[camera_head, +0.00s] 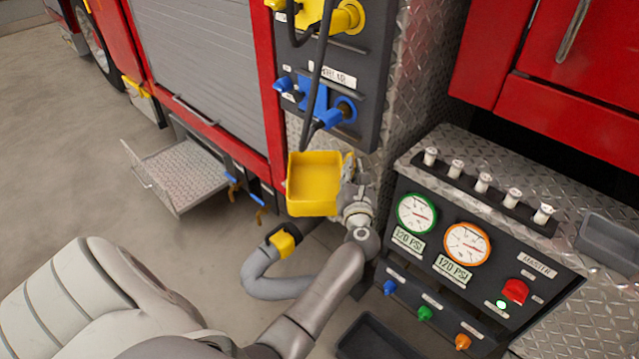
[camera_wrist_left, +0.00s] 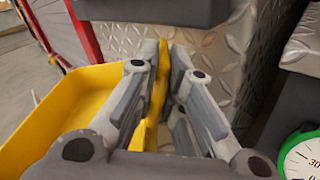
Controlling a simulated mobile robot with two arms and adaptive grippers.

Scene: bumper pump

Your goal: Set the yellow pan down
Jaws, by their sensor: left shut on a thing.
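The yellow pan (camera_head: 315,181) is a shallow rectangular tray, held in the air in front of the red truck's side, left of the gauge panel. My left gripper (camera_head: 349,168) is at the pan's right side. In the left wrist view the pan (camera_wrist_left: 50,115) fills the left part, and the left gripper's fingers (camera_wrist_left: 163,85) are shut on its yellow edge. The pan's underside is hidden. My right gripper does not show in either view.
The gauge panel (camera_head: 450,275) with switches and knobs stands close on the right. A metal step (camera_head: 180,175) sticks out at the left. A grey hose (camera_head: 275,285) hangs below the pan. A dark tray (camera_head: 380,338) is at the bottom. Open floor (camera_head: 60,150) lies left.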

